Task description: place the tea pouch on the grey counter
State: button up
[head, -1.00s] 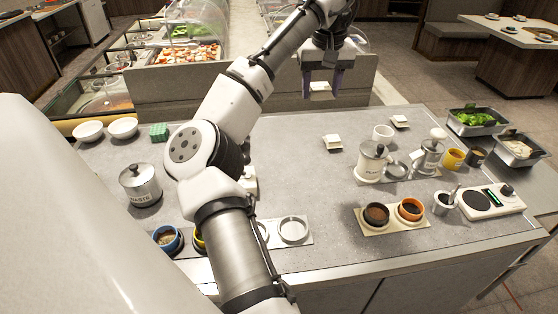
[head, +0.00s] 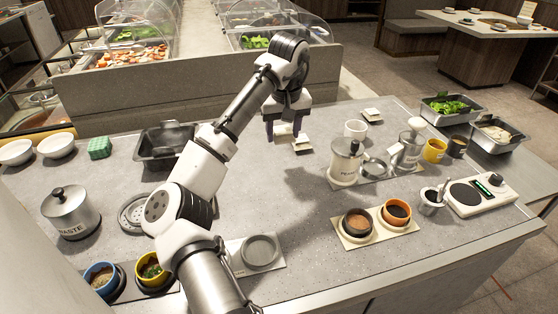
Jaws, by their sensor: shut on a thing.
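My gripper (head: 284,130) hangs fingers down above the far middle part of the grey counter (head: 300,215). Its dark purple fingers are shut on the tea pouch, a small pale thing that I can barely make out between them now. A similar white pouch-like piece (head: 302,144) sits on the counter just beside the right fingertip in the picture. Another such piece (head: 372,115) lies farther right, behind the white cup. I cannot tell the exact height of the fingertips over the counter.
A dark steel pan (head: 165,146) is to the left. Sauce cups (head: 357,223) sit in a holder near the front. The counter's middle is mostly clear.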

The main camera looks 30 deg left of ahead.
aim_at(282, 170)
notch_tip(282, 170, down, 10)
jog(key=shift+r+p, duration=0.1)
jog(key=shift+p, duration=0.55)
jog(key=o, duration=1)
jog(key=shift+c, duration=0.2)
jog(key=r, duration=0.4)
jog(key=d+r+b, duration=0.1)
jog(key=r, duration=0.3)
jog(key=s+r, duration=0.1)
jog(key=r, duration=0.3)
jog(key=shift+s+d, duration=0.1)
jog(key=shift+d, duration=0.05)
